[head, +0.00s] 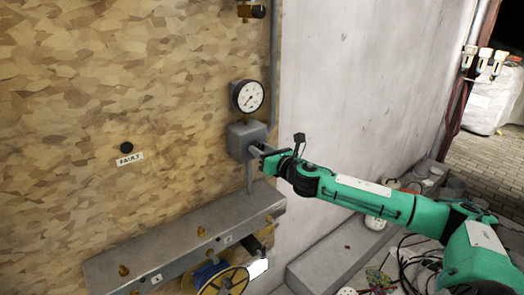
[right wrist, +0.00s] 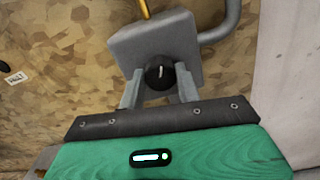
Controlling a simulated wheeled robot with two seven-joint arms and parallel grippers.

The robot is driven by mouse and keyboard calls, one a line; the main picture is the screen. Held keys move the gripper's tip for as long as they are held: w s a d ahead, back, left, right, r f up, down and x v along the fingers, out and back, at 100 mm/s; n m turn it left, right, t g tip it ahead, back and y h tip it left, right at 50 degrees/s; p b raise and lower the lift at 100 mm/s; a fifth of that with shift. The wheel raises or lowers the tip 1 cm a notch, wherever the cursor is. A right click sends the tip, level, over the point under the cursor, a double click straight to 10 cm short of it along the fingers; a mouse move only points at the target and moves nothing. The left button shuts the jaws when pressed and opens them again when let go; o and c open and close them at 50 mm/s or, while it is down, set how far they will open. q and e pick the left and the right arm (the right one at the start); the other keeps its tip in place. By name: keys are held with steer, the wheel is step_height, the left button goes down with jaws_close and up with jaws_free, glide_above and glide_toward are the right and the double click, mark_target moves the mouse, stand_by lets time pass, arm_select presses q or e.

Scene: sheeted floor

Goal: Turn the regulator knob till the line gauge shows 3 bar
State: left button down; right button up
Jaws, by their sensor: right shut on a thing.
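The regulator is a grey box (head: 243,138) on the chipboard wall, and it also shows in the right wrist view (right wrist: 150,40). Its black round knob (right wrist: 159,73) has a white mark pointing roughly up in the right wrist view. The line gauge (head: 248,96) is a white dial above the box; its needle is too small to read. My right gripper (head: 258,151) is at the box front, its two fingers (right wrist: 159,88) on either side of the knob and shut on it. In the head view the knob is hidden by the gripper. My left gripper is not in view.
A grey ledge (head: 185,240) with brass fittings runs below the regulator. A yellow reel (head: 222,281) hangs under it. A black button with a FAULT label (head: 130,159) is at left. Pipes run above and below the box. Cables and pots clutter the floor at right.

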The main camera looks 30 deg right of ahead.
steer(key=m, duration=0.6)
steer(key=shift+m, duration=0.4)
steer(key=m, duration=0.5)
steer(key=shift+d+m, duration=0.1)
steer(key=shift+m, duration=0.2)
steer(key=shift+f, duration=0.1)
steer(key=o, duration=1)
steer(key=shift+c, duration=0.2)
